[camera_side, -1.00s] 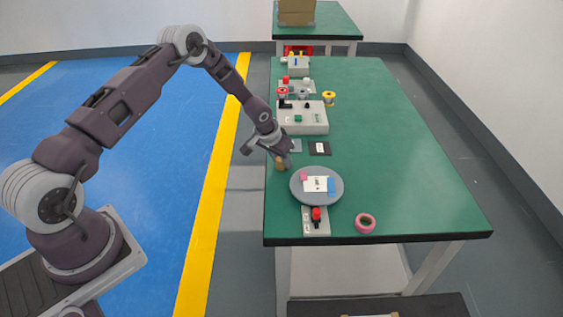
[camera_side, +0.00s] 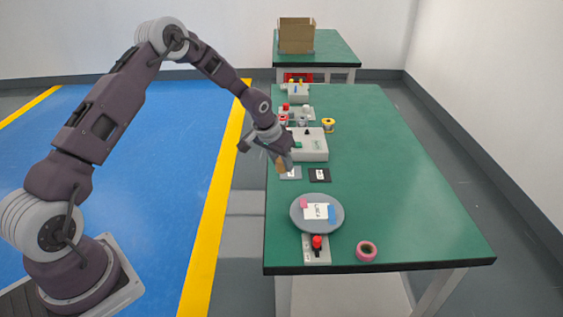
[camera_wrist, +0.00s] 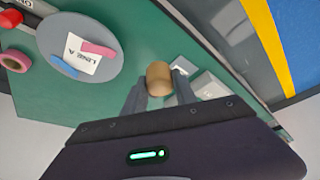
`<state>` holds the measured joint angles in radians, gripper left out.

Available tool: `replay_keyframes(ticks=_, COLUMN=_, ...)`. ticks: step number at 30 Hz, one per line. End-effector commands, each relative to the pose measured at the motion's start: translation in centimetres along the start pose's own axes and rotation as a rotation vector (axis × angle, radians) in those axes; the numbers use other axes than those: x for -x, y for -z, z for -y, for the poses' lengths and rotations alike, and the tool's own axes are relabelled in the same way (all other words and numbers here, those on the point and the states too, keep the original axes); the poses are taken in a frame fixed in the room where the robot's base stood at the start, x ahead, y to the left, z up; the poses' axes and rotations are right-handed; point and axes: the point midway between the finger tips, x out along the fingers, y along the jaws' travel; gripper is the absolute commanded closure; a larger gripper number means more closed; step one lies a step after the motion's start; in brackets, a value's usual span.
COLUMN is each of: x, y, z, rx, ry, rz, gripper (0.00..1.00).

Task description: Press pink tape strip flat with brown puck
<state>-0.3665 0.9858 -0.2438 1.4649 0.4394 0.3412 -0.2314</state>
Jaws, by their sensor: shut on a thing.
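My gripper (camera_side: 281,158) is shut on the brown puck (camera_wrist: 159,78), which also shows in the side view (camera_side: 280,166). It holds the puck raised near the table's left edge, behind the round grey plate (camera_side: 317,228). In the wrist view the puck sits between both fingertips (camera_wrist: 158,88). The pink tape strip (camera_wrist: 98,49) lies at the edge of a white label card on the plate, apart from the puck. It also shows in the side view (camera_side: 304,203). I cannot tell how flat the strip lies.
A blue strip (camera_side: 332,213) holds another side of the white card (camera_side: 316,212). A red-knobbed box (camera_side: 317,247) and a pink tape roll (camera_side: 366,251) stand in front of the plate. Light and black pads (camera_side: 320,175) and a control box (camera_side: 311,150) lie behind. The table's right side is clear.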

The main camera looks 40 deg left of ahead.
Motion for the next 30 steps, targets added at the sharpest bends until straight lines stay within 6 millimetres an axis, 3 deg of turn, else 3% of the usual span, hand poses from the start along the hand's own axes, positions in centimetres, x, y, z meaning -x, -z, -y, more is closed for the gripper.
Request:
replay_keyframes(ticks=9, x=1.5, y=-2.1, z=-8.6, rx=-0.011, ry=-0.002, rz=0.003, gripper=0.99)
replay_keyframes(ticks=12, x=1.9, y=-2.7, z=-10.4, rx=-0.006, ry=-0.002, rz=0.0, gripper=0.99)
replay_keyframes(ticks=30, x=-3.4, y=-5.1, z=-10.7, rx=0.0, ry=-0.001, rz=-0.001, gripper=0.99)
